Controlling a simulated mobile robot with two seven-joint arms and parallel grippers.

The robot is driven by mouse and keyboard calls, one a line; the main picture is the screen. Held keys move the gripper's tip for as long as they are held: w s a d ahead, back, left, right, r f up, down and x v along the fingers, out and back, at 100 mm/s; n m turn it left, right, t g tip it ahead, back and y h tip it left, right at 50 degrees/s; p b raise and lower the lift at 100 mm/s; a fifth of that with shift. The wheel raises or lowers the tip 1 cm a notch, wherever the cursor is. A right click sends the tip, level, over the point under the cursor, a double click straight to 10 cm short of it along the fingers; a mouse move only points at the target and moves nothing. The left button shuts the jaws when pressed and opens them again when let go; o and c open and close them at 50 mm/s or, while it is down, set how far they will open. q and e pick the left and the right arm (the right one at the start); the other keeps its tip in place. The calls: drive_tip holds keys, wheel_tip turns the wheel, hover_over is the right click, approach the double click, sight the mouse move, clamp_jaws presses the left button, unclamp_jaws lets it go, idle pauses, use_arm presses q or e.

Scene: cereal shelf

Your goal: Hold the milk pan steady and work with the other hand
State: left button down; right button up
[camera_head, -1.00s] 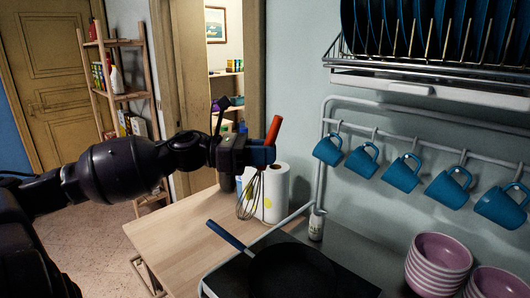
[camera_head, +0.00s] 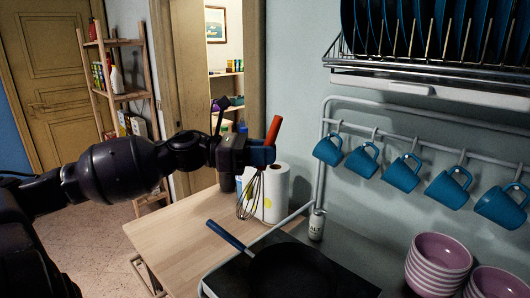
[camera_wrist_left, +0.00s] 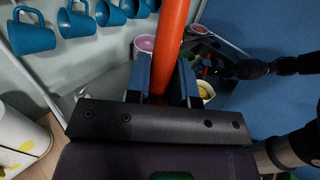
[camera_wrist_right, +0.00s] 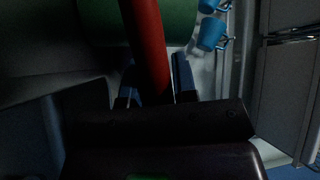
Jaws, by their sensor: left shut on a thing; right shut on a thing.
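My left gripper (camera_head: 262,155) is shut on the orange-red handle of a whisk (camera_head: 273,131), whose wire loops hang down over the counter in the head view. The handle (camera_wrist_left: 171,35) also rises between the fingers in the left wrist view. My right gripper (camera_wrist_right: 153,92) is shut on a dark red handle (camera_wrist_right: 148,40) in the dim right wrist view. A green rounded body (camera_wrist_right: 180,18), which looks like the milk pan, lies beyond that handle. My right gripper is outside the head view.
A dark frying pan (camera_head: 290,270) with a blue handle sits on the black hob. A paper roll (camera_head: 275,192) and salt shaker (camera_head: 316,226) stand near the wall. Blue mugs (camera_head: 402,173) hang on a rail. Pink bowls (camera_head: 440,262) are stacked at right. The wooden counter (camera_head: 175,235) has free room.

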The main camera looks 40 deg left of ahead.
use_arm(q)
drive_tip(key=shift+r, duration=0.25)
drive_tip(key=w+d+f+g+h, duration=0.1)
drive_tip(key=d+f, duration=0.2)
drive_tip(key=d, duration=0.9)
drive_tip(key=w+d+f+h, duration=0.1)
drive_tip(key=w+d+f, duration=0.1)
drive_tip(key=d, duration=1.1)
drive_tip(key=w+d+f+g+h, duration=0.1)
drive_tip(key=d+f, duration=0.2)
drive_tip(key=d, duration=0.9)
wheel_tip(320, 180, down, 15)
drive_tip(key=s+d+n+t+y, duration=0.1)
drive_tip(key=n+t+y, duration=0.1)
drive_tip(key=t, duration=0.2)
drive_tip(key=shift+s+d+r+n+t+y, duration=0.2)
drive_tip(key=shift+s+n+t+y, duration=0.1)
drive_tip(key=shift+s+y, duration=0.1)
drive_tip(key=shift+f, duration=0.15)
drive_tip(key=shift+d, duration=0.1)
